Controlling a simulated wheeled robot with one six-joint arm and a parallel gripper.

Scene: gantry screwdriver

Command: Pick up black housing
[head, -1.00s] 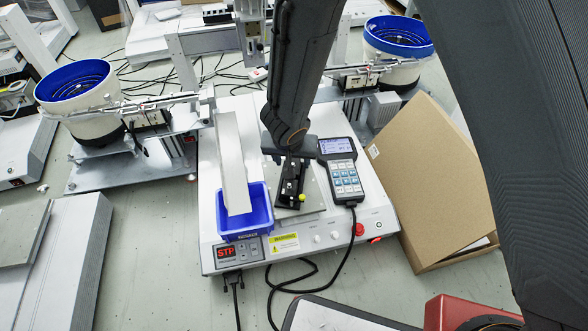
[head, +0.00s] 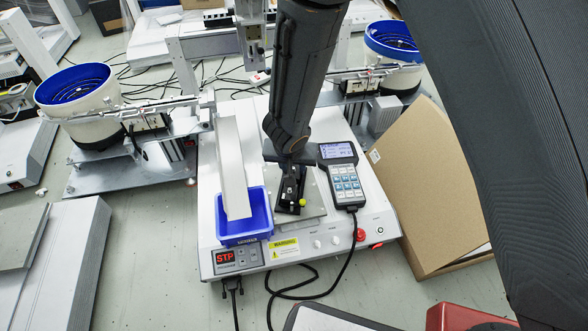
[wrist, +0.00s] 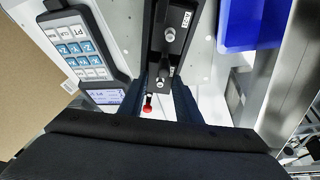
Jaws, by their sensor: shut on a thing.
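The black housing (head: 289,187) is a long, narrow black part at the fixture plate (head: 316,205) on the white machine. In the wrist view the housing (wrist: 176,35) runs down the upper middle, with silver round studs and a small white label on it. My gripper (wrist: 168,95) is shut on the housing, with a dark finger on each side. In the head view my gripper (head: 288,158) is above the housing's far end and hides that part. I cannot tell whether the housing is clear of the plate.
A keypad controller (head: 346,185) lies close on the right. A cardboard box (head: 430,190) leans further right. Bowl feeders (head: 85,120) (head: 395,45) stand on both sides at the back.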

